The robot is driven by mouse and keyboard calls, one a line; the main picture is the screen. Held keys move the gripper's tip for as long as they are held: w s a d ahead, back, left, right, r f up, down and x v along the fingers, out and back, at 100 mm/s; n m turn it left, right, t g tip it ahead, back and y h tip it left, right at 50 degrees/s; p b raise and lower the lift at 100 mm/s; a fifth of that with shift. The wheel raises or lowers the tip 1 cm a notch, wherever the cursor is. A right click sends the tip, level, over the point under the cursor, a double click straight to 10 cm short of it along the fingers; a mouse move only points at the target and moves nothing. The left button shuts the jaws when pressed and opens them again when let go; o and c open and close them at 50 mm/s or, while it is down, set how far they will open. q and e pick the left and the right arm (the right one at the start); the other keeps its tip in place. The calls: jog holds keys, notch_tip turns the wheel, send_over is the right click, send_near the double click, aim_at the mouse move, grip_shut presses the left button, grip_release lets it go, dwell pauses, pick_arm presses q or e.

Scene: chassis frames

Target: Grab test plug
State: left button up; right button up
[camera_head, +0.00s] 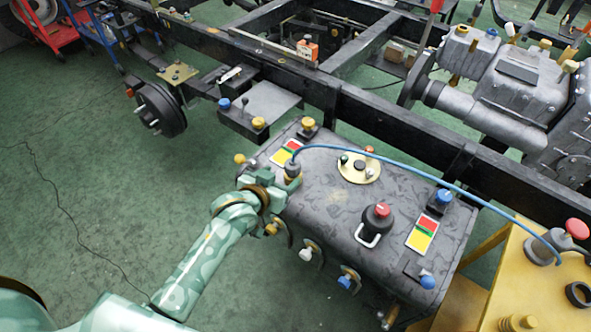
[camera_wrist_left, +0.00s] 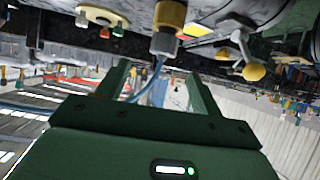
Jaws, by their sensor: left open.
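The plug (camera_head: 293,168) at the left end of the blue cable stands on the left part of the dark tank's top; I take it for the test plug. My left gripper (camera_head: 287,186) is right beside it, at the tank's left edge. In the left wrist view the gripper (camera_wrist_left: 157,72) is open, with its two fingers apart and nothing clearly between them. A brass-and-grey fitting (camera_wrist_left: 168,28) shows just past the fingertips, with the blue cable (camera_wrist_left: 150,80) running behind the gap. Contact cannot be told.
The dark tank (camera_head: 335,205) carries a red-topped knob (camera_head: 377,212), a brass disc (camera_head: 358,168) and colored labels. Valves line its front side. A black chassis rail (camera_head: 400,130) runs behind it. A yellow stand (camera_head: 530,285) is at right. Green floor at left is mostly clear.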

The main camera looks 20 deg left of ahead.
aim_at(289, 169)
pick_arm(q)
jog(key=b+x, duration=0.1)
jog(key=x, duration=0.3)
jog(key=shift+a+f, duration=0.15)
jog(key=shift+f, duration=0.15)
jog(key=shift+w+f+b, duration=0.15)
jog(key=shift+w+b, duration=0.35)
jog(key=b+x, duration=0.1)
jog(key=x, duration=0.1)
jog(key=b+x, duration=0.2)
jog(key=shift+w+f+b, duration=0.2)
jog(key=shift+f+b, duration=0.1)
jog(key=shift+f, duration=0.2)
jog(key=shift+w, duration=0.2)
jog(key=shift+r, duration=0.25)
jog(key=c, duration=1.2)
pick_arm(e)
jog(key=s+f, duration=0.3)
jog(key=f, duration=0.2)
jog(key=shift+a+f+g, duration=0.2)
jog(key=shift+f+g, duration=0.1)
jog(key=shift+g, duration=0.1)
